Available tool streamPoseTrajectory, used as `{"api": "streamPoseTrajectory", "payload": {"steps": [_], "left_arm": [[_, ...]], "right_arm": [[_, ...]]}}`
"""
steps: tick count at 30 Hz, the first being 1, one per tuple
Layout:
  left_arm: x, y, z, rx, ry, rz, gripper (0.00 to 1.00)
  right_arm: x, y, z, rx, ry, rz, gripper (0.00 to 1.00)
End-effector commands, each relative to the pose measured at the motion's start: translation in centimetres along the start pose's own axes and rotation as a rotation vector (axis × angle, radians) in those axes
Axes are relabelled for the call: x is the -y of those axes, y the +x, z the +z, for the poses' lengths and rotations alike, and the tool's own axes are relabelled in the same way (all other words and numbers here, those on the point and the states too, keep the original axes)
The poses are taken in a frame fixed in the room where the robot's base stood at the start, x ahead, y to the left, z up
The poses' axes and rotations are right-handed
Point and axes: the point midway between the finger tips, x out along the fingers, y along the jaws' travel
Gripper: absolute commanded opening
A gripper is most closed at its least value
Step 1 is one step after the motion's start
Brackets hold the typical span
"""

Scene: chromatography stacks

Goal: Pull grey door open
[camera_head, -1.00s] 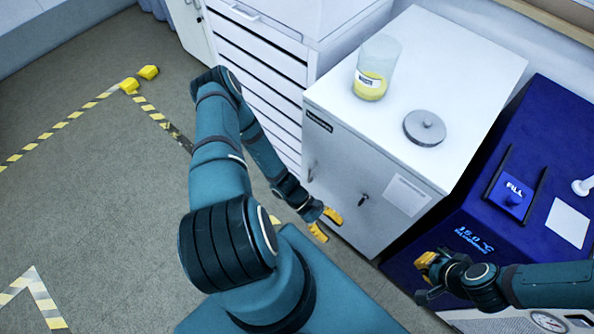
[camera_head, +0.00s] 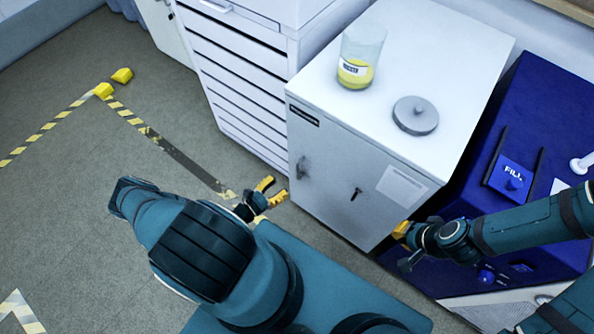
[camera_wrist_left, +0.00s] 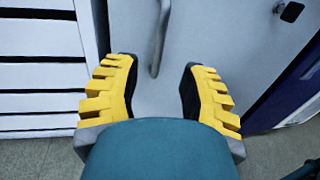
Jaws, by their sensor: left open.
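The grey door (camera_head: 335,180) is the front of a white-topped cabinet and looks closed. Its handle (camera_head: 302,168) is near the left edge, and a dark lock or key (camera_head: 356,194) sits to the right of it. My left gripper (camera_head: 271,191) is open and empty, low in front of the door's left side, apart from the handle. In the left wrist view its yellow fingers (camera_wrist_left: 160,75) point at the door, with the handle (camera_wrist_left: 160,40) beyond them, between the fingertips. My right gripper (camera_head: 403,231) is near the cabinet's lower right corner; its jaw opening is unclear.
A glass jar with yellow contents (camera_head: 358,62) and a round grey lid (camera_head: 415,115) stand on the cabinet top (camera_head: 440,60). A white drawer unit (camera_head: 245,75) adjoins at left, a blue machine (camera_head: 510,120) at right. Floor at left is open, with striped tape.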

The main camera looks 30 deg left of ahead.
Motion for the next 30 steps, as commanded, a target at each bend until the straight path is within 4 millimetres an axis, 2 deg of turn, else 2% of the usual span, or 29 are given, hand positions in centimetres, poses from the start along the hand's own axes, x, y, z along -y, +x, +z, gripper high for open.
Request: {"api": "streamPoseTrajectory", "payload": {"steps": [3,9,15,20,28,29,30], "left_arm": [[0.1,2.5,-0.1,0.002,-0.001,-0.003,0.42],[0.1,6.2,-0.1,0.001,-0.001,-0.004,0.42],[0.1,8.6,-0.1,0.000,0.000,-0.004,0.42],[0.1,9.4,0.0,0.000,0.000,-0.002,0.42],[0.1,9.5,0.0,-0.001,0.000,-0.002,0.42],[0.1,9.5,0.0,-0.001,0.000,-0.002,0.38],[0.1,9.4,0.0,-0.001,0.000,-0.002,0.24]], "right_arm": [[-0.1,0.3,0.0,-0.002,0.000,0.000,0.00],[-0.3,0.8,-0.1,-0.004,-0.001,0.000,0.00],[-0.4,1.1,-0.1,-0.006,-0.001,0.000,0.00],[-0.4,1.2,-0.2,-0.007,-0.001,0.000,0.00],[-0.4,1.2,-0.2,-0.007,-0.001,0.000,0.00],[-0.4,1.2,-0.2,-0.007,-0.001,0.000,0.00],[-0.4,1.2,-0.2,-0.007,-0.001,0.000,0.00]]}}
